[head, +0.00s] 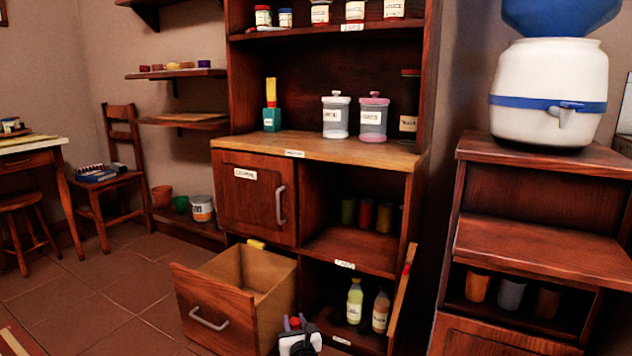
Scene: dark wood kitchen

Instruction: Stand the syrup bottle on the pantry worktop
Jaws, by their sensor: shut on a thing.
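The pantry worktop (300,147) is the light wood top of the dark cabinet, in the middle of the head view. Two bottles with white labels stand in the low open compartment: a yellow-green bottle (355,302) and an amber-brown bottle (380,313). Their labels are too small to read, so I cannot tell which is syrup. My gripper (295,325) is at the bottom edge, between the open drawer and these bottles, well below the worktop. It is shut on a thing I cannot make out. The gripper's lower part is cut off.
An open drawer (228,308) juts out to the left of my gripper. A low door (402,300) stands open at the right. On the worktop are two clear jars (336,117), a dark jar (409,110) and a green-and-yellow item (271,112). The front left of the worktop is bare.

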